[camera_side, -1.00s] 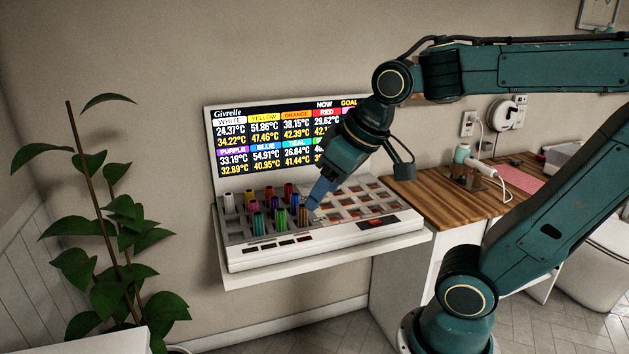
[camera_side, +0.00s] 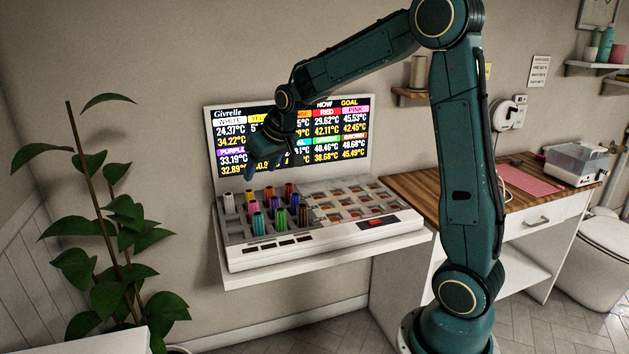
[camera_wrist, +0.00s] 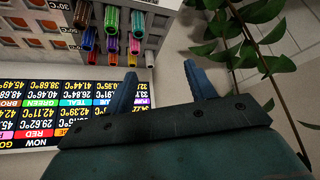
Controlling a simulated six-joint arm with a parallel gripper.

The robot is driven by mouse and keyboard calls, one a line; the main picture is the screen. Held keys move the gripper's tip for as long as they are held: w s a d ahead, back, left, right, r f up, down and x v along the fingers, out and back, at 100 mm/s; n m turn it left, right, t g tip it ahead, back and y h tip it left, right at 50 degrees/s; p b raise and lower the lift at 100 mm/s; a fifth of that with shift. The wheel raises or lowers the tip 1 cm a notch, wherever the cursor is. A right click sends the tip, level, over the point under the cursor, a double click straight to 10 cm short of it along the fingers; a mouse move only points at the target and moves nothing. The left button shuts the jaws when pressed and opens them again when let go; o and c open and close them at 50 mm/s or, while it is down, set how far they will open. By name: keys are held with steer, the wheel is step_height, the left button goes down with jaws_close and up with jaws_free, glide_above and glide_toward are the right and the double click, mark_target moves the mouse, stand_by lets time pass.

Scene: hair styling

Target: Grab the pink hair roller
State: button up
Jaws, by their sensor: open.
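The pink hair roller (camera_side: 254,207) stands upright among several coloured rollers on the left part of the white heater tray (camera_side: 330,232).
The upright display (camera_side: 350,130) stands right behind the rollers and lists temperatures by colour. The tray's right side has empty slots. A leafy plant (camera_side: 110,220) stands at the left. A wooden counter (camera_side: 430,195) is at the right.

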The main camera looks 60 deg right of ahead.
steer(key=m, duration=0.1)
glide_toward(255, 203)
steer(key=shift+s+a+r+h, duration=0.35)
steer(key=shift+a+r, duration=0.1)
steer(key=shift+r, duration=0.1)
steer(key=shift+x, duration=4.3)
steer(key=shift+f, duration=0.1)
steer(key=shift+x, duration=2.5)
steer(key=shift+w+d, duration=0.1)
steer(key=c, duration=1.1)
